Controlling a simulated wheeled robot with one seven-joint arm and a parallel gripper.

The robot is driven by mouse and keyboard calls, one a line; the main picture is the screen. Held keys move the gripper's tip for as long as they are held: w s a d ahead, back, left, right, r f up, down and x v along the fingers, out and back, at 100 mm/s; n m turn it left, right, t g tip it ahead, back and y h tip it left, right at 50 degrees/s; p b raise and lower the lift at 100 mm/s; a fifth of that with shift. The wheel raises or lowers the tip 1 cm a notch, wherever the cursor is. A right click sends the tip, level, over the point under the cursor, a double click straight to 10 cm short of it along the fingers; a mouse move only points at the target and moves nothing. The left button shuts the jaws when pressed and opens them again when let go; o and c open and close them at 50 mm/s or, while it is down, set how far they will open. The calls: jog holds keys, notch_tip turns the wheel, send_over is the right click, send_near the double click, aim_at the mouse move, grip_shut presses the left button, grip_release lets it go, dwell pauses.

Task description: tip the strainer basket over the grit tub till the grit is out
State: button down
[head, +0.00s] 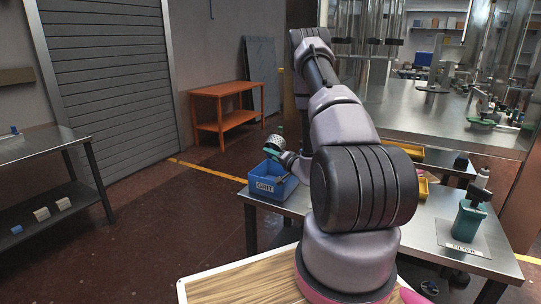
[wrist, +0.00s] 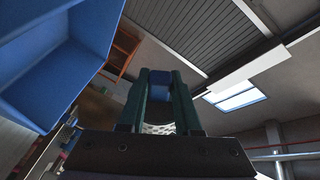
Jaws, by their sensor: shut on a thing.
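My gripper (head: 287,157) is over the far side of the blue grit tub (head: 264,190), labelled GRIT, on the metal bench. It is shut on the strainer basket (head: 274,145), a pale perforated piece with a green part. In the wrist view my gripper (wrist: 160,88) has dark green fingers around a blue part, with the basket's white mesh (wrist: 158,128) between them. The tub (wrist: 62,62) fills the upper left there, and the wrist camera looks up at a steep tilt. Whether grit is left in the basket is hidden.
A teal filter housing (head: 468,220) stands on a mat labelled FILTER (head: 463,241) at the bench's right. Yellow bins (head: 408,151) sit behind my arm. An orange side table (head: 226,107) and a shelf bench (head: 45,150) stand to the left, with open floor between.

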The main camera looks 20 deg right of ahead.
jog(key=shift+f, duration=0.45)
jog(key=shift+r, duration=0.15)
jog(key=shift+r, duration=0.5)
jog(key=shift+f, duration=0.1)
jog(key=shift+f, duration=0.55)
jog(key=shift+r, duration=0.2)
